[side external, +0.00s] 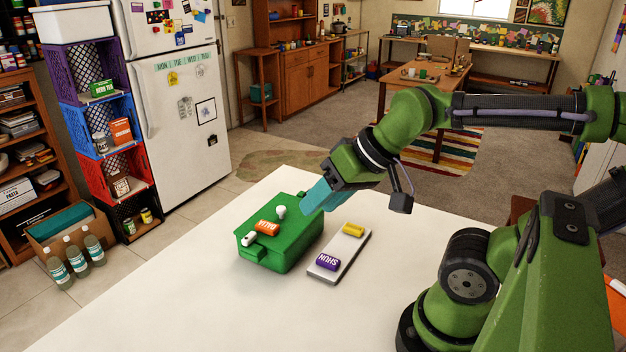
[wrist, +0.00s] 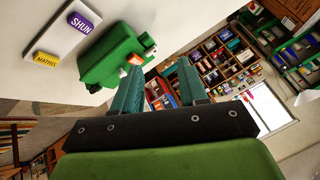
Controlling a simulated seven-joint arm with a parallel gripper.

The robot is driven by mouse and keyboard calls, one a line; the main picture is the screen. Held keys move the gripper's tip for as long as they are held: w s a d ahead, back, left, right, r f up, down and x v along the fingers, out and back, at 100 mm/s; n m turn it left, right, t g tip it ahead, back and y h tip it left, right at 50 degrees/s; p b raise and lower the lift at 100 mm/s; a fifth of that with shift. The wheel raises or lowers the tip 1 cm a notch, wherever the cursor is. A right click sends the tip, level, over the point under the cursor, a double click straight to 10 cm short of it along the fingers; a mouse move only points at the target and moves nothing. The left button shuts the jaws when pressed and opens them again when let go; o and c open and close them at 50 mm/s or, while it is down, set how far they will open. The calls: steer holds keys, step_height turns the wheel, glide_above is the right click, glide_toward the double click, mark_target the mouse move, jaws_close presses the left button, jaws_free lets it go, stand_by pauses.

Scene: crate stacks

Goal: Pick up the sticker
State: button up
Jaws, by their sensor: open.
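Several small name stickers show in the side view. An orange one (side external: 267,228) lies on the lid of a green box (side external: 283,258). A purple one reading "SHUN" (side external: 328,262) and a yellow one (side external: 353,230) lie on a pale flat slab (side external: 345,252) beside the box. In the wrist view the yellow one reads "MATHIS" (wrist: 47,60) and the purple one (wrist: 80,23) is at the upper left. I cannot tell which is the task's sticker. My gripper (side external: 314,199) has teal fingers, is open and empty, and hangs over the back right of the box; its fingers (wrist: 158,78) are apart.
A small white rounded thing (side external: 281,212) and a white piece (side external: 248,239) are on the green box. The white table (side external: 190,300) is clear around the box and slab. Stacked crates (side external: 112,178), a fridge (side external: 180,110) and bottles (side external: 76,258) stand beyond its left edge.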

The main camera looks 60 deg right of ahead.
steer(key=shift+c, duration=0.4)
steer(key=n+g+h, duration=0.2)
steer(key=n+g, duration=0.3)
steer(key=g, duration=0.2)
glide_above(267, 225)
step_height(267, 225, down, 16)
steer(key=shift+f, duration=0.15)
steer(key=c, duration=0.7)
